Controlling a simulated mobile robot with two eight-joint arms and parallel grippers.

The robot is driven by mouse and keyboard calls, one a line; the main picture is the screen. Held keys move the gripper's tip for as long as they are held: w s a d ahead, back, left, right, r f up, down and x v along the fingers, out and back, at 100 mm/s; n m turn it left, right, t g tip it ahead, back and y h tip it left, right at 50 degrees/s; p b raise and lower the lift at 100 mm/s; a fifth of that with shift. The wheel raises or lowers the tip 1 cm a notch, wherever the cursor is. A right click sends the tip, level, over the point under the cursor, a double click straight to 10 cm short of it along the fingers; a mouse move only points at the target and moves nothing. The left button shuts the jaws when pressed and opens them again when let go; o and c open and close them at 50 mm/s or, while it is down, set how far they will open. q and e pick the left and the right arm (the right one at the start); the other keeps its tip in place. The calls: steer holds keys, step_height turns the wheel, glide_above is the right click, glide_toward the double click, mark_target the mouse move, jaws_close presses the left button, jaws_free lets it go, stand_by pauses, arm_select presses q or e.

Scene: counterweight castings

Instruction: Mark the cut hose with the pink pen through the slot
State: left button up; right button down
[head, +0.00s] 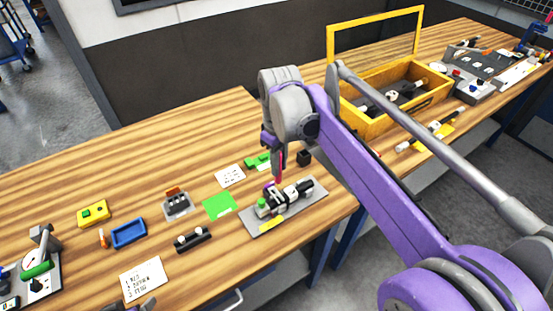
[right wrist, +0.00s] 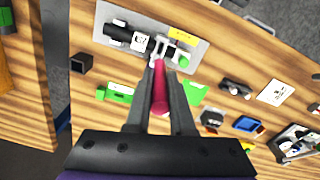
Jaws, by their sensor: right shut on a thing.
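My right gripper (head: 278,172) is shut on the pink pen (right wrist: 160,92) and holds it pointing down over the grey plate (head: 258,230). The plate carries a black and white hose assembly (head: 295,194) with a green end and a slotted white and purple piece. The assembly also shows in the right wrist view (right wrist: 117,34). The pen tip is at or just above the slotted piece (right wrist: 163,47); I cannot tell whether it touches. At the bottom edge of the head view, dark tips look like my left gripper (head: 130,306), mostly cut off.
A black cube (head: 304,157), green block (head: 258,162), green mat (head: 219,206) and white card (head: 230,176) lie close to the plate. A blue tray (head: 129,233) and yellow box (head: 93,213) stand left. A yellow crate (head: 437,76) stands back right. Bare bench lies at the back left.

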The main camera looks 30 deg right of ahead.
mark_target(279, 182)
arm_select(q)
steer(key=shift+f, duration=0.25)
arm_select(e)
steer(key=shift+w+f, duration=0.1)
steer(key=shift+f, duration=0.3)
arm_select(q)
steer(key=shift+s+f+b, duration=0.35)
steer(key=shift+f+b, duration=0.2)
steer(key=shift+f, duration=0.15)
steer(key=shift+s+f+b, duration=0.3)
steer(key=shift+f+b, duration=0.25)
steer(key=shift+f, duration=0.1)
arm_select(e)
steer(key=shift+f, duration=1.8)
arm_select(q)
steer(key=shift+s+f, duration=0.15)
steer(key=shift+f, duration=0.15)
arm_select(e)
steer(key=shift+f, duration=0.5)
arm_select(q)
steer(key=shift+r, duration=0.15)
steer(key=shift+s+f+g+b, duration=0.15)
steer(key=shift+f+g+b, duration=0.15)
steer(key=shift+f+b, duration=0.3)
arm_select(e)
steer(key=shift+f, duration=0.8)
arm_select(q)
steer(key=shift+r, duration=0.1)
arm_select(e)
steer(key=shift+r, duration=0.1)
